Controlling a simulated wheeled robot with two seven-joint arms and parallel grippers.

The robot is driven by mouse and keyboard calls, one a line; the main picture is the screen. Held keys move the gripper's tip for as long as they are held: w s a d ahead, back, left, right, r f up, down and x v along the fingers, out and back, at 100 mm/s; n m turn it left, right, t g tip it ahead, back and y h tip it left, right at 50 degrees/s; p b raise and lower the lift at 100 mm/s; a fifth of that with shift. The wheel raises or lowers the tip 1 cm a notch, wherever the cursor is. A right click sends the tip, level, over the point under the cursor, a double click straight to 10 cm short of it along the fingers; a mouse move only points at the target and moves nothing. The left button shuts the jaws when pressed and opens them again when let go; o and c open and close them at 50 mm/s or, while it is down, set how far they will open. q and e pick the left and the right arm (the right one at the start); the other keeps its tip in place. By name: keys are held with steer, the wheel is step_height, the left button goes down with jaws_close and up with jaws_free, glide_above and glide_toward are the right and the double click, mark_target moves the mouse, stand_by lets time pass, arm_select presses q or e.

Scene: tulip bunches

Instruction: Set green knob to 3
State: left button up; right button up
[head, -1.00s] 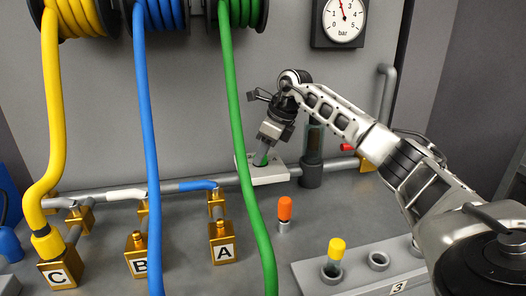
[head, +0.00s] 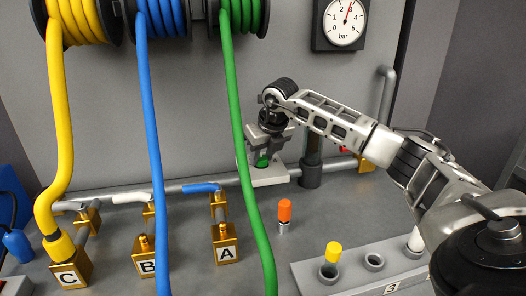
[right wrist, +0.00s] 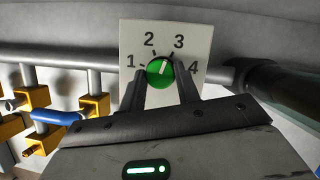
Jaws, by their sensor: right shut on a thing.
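The green knob (right wrist: 160,72) sits on a white plate (right wrist: 192,35) marked 1, 2, 3 and 4. Its white pointer line points up and slightly right, between the 2 and the 3. My right gripper (right wrist: 161,85) is shut on the knob, one finger on each side. In the head view, the knob (head: 262,162) shows below my right gripper (head: 264,153), and the plate (head: 268,178) is partly covered. My left gripper is in neither current view.
A pressure gauge (head: 344,22) on the wall reads about 3 bar. The green hose (head: 236,110) hangs just left of the plate. A grey upright pipe stands right of it. Orange-capped (head: 284,208) and yellow-capped (head: 333,253) pieces stand in front.

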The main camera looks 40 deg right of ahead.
steer(key=shift+r+m, duration=0.1)
steer(key=shift+m, duration=0.5)
steer(key=shift+h, duration=0.3)
steer(key=o, duration=1)
steer(key=v, duration=1.2)
steer(key=shift+w+b, duration=0.1)
steer(key=shift+b, duration=0.25)
